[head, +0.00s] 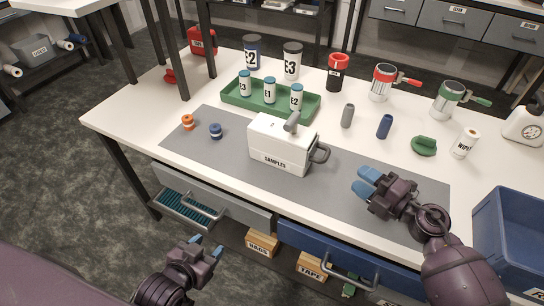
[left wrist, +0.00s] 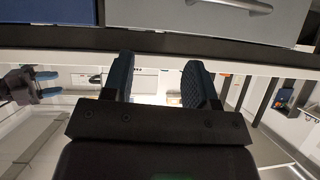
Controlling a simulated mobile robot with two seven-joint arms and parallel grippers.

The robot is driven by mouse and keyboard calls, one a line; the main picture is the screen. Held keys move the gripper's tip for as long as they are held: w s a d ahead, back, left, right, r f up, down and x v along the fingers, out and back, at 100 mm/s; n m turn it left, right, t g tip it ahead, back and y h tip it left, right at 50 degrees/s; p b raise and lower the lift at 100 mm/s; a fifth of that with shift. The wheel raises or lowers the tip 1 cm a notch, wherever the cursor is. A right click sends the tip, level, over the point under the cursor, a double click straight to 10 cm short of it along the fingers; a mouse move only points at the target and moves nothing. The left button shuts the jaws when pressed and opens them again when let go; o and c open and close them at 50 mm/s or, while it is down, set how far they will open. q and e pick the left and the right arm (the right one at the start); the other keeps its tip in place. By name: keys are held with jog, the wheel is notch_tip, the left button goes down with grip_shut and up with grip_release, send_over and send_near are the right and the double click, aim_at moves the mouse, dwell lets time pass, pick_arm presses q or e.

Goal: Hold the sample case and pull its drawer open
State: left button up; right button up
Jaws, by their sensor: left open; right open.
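The white sample case (head: 268,150), labelled SAMPLES, stands upright on the grey mat (head: 345,185) on the bench. A grey handle (head: 320,154) sticks out from its right side, and another grey piece (head: 292,121) stands on its top. My right gripper (head: 364,183) is open and empty over the mat, to the right of the case and apart from it. My left gripper (head: 207,249) is open and empty in front of the bench's front edge, away from the case. Its two fingers also show in the left wrist view (left wrist: 158,80), with nothing between them.
A green tray (head: 312,111) with several blue-capped vials stands behind the case. Orange and blue caps (head: 215,131) lie left of it. An open bench drawer (head: 187,207) juts out at the front left. A blue bin (head: 510,235) stands at the right. The mat's right part is mostly clear.

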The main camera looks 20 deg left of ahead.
pick_arm(q)
jog(key=w+d+r+t+h, duration=0.1)
jog(key=w+d+r+t, duration=0.3)
jog(key=w+r, duration=0.5)
jog(key=n+t+h, duration=0.1)
jog(key=n+t, duration=0.1)
jog(key=n, duration=0.5)
send_near(287, 128)
jog(key=w, duration=0.6)
jog(key=w+d, duration=0.1)
jog(key=w, duration=0.3)
jog(key=shift+d, duration=0.1)
jog(key=shift+c, duration=0.5)
grip_shut()
